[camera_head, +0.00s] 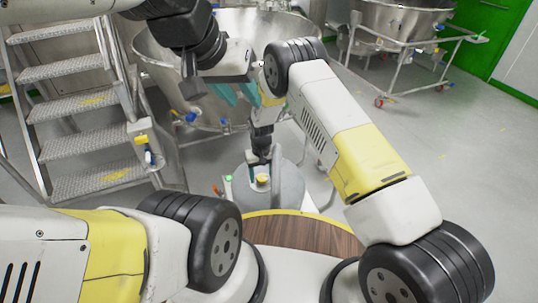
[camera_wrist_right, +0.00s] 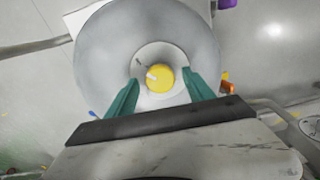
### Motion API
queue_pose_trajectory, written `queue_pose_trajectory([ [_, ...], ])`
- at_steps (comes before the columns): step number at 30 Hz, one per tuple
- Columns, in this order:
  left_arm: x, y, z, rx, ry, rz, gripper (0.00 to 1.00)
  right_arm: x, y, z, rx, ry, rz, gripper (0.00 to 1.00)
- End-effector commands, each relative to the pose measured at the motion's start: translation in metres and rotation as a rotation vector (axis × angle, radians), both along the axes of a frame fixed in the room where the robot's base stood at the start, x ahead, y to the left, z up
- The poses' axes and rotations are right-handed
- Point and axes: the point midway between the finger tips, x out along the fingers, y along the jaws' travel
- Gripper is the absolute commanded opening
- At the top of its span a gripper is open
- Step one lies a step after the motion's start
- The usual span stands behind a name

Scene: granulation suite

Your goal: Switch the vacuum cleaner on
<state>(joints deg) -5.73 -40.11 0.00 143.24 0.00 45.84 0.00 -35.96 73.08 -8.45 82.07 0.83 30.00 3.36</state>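The vacuum cleaner (camera_head: 288,188) is a grey rounded drum with a yellow round knob (camera_head: 262,179) on its top. In the right wrist view the knob (camera_wrist_right: 160,79) has a white mark and sits in a pale ring on the grey lid (camera_wrist_right: 100,55). My right gripper (camera_head: 260,165) points down over the knob. Its teal fingers (camera_wrist_right: 160,85) stand open on either side of the knob, with a gap showing on each side. My left gripper (camera_head: 237,94) is higher up, with its teal fingers apart and nothing visible between them.
A round wooden top with a yellow rim (camera_head: 300,232) lies in front of the vacuum cleaner. A large steel vessel (camera_head: 160,65) stands behind it. Metal steps (camera_head: 85,105) stand at the left. A wheeled steel vessel (camera_head: 400,22) is at the back right. Floor at the right is clear.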

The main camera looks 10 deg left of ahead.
Motion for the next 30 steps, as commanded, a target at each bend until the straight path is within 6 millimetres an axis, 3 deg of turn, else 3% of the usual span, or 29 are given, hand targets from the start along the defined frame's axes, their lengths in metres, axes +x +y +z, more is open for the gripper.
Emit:
queue_pose_trajectory([
  [7,0.000,0.000,0.000,0.000,0.000,0.000,0.36,0.000,0.000,0.010,0.000,-0.001,0.001,0.61],
  [18,0.000,0.000,0.000,0.000,0.000,0.000,0.36,0.000,0.001,0.068,0.001,-0.002,0.001,0.61],
  [30,0.000,0.000,0.000,0.000,0.000,0.000,0.36,0.000,0.000,0.078,0.000,0.001,0.000,0.61],
])
